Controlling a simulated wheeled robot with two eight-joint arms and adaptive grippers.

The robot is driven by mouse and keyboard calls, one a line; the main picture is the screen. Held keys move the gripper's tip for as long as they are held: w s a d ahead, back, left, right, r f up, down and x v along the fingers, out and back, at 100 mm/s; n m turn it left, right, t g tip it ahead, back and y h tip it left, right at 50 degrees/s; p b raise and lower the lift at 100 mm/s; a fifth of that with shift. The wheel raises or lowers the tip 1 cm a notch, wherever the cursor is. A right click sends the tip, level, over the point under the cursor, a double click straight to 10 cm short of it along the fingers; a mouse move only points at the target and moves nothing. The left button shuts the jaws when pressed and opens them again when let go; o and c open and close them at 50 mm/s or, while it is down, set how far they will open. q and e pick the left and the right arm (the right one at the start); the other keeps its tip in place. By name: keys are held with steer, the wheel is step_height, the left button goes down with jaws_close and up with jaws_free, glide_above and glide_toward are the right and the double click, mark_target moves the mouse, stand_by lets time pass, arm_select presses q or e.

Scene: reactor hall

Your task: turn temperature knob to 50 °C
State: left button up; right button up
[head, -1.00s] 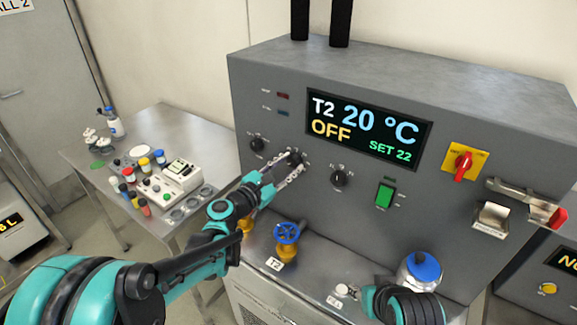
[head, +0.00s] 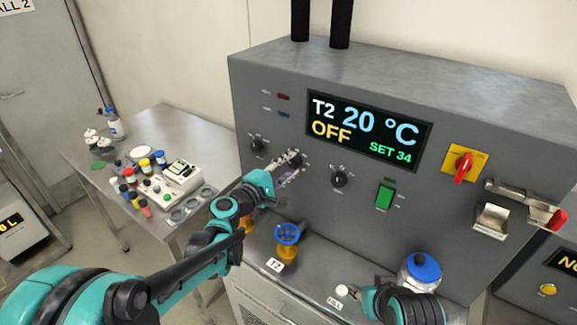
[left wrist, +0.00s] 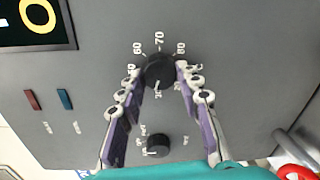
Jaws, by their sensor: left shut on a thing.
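The temperature knob (left wrist: 159,72) is a round black dial on the grey panel, with 60, 70 and 80 readable on its scale in the left wrist view. My left gripper (left wrist: 160,78) is shut on it, one finger on each side. In the head view the gripper (head: 290,161) reaches the panel from the lower left and mostly covers the knob. The display (head: 368,130) reads T2 20 °C, OFF and SET 34. Part of my right arm shows at the bottom right; its gripper does not show.
Another black knob (head: 257,145) is left of my gripper and one (head: 339,179) is right of it. A green switch (head: 384,196) and a red rotary switch (head: 463,165) are further right. A blue valve wheel (head: 287,233) stands below. A side table (head: 185,125) holds bottles.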

arm_select(q)
steer(key=m, duration=0.3)
steer(key=shift+m+y, duration=0.3)
steer(key=m, duration=0.3)
steer(key=shift+s+d+r, duration=0.1)
steer(key=m, duration=0.3)
steer(key=m+t, duration=0.1)
steer(key=m, duration=0.2)
steer(key=shift+d+y+b, duration=0.1)
steer(key=shift+y+b, duration=0.2)
steer(key=shift+b, duration=0.05)
steer(key=shift+s, duration=0.1)
steer(key=o, duration=1.2)
steer(key=shift+c, duration=0.2)
